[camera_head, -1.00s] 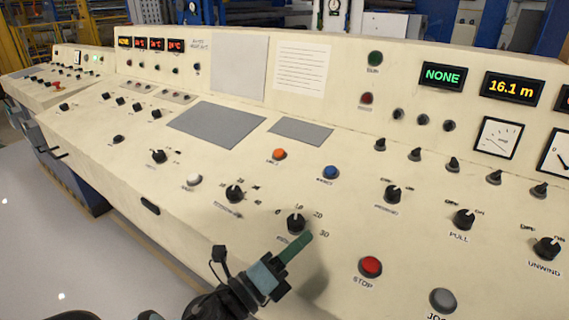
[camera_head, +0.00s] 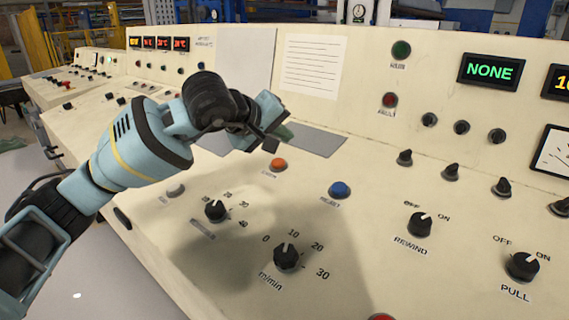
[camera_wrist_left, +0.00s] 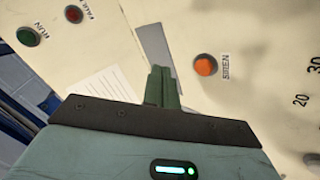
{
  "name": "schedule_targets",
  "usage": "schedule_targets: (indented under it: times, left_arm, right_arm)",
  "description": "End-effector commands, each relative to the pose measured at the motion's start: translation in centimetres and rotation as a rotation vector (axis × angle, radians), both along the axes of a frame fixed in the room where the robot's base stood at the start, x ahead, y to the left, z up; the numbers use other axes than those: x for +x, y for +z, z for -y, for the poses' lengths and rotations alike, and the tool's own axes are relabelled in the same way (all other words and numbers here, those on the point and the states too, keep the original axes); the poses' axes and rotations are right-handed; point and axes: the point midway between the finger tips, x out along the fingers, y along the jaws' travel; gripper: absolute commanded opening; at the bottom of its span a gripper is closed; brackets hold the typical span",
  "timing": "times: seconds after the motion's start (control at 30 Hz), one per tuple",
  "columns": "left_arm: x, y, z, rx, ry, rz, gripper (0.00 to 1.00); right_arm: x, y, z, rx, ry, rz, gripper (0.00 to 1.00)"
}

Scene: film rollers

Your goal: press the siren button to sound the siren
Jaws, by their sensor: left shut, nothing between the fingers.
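The siren button is the orange button (camera_head: 278,165) on the cream console, below the grey plate; its SIREN label reads clearly in the left wrist view, where the button (camera_wrist_left: 205,65) sits right of the fingers. My left gripper (camera_head: 281,135) is in the air above the console, up and slightly right of the orange button in the head view. Its green fingers (camera_wrist_left: 161,86) are shut together and empty. They look apart from the button. My right gripper is not in view.
A blue button (camera_head: 339,190) labelled RESET is to the right. Dark knobs, such as the m/min knob (camera_head: 286,257), stand nearer. A red button (camera_head: 382,317) shows at the bottom edge. A paper sheet (camera_head: 313,65) and green lamp (camera_head: 401,49) are on the upright panel.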

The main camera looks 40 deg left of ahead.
Motion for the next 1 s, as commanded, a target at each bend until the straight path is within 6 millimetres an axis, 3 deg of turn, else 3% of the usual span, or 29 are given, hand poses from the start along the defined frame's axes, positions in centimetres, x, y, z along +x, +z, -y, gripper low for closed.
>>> schedule_targets:
  times: [0.1, 0.23, 0.67, 1.0]
  left_arm:
    - [-0.1, 1.6, -3.0, 0.103, 0.070, 0.016, 0.00]
    - [-0.3, 2.4, -4.5, 0.152, 0.105, 0.018, 0.00]
    - [-0.2, 2.4, -4.6, 0.157, 0.108, 0.018, 0.00]
    - [0.3, -0.2, -4.5, 0.155, 0.107, 0.016, 0.00]
  right_arm:
    - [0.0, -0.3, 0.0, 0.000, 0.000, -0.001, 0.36]
    - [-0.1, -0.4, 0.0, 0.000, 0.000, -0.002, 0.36]
    - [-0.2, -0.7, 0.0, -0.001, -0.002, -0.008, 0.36]
    - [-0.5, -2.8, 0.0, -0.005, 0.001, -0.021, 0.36]
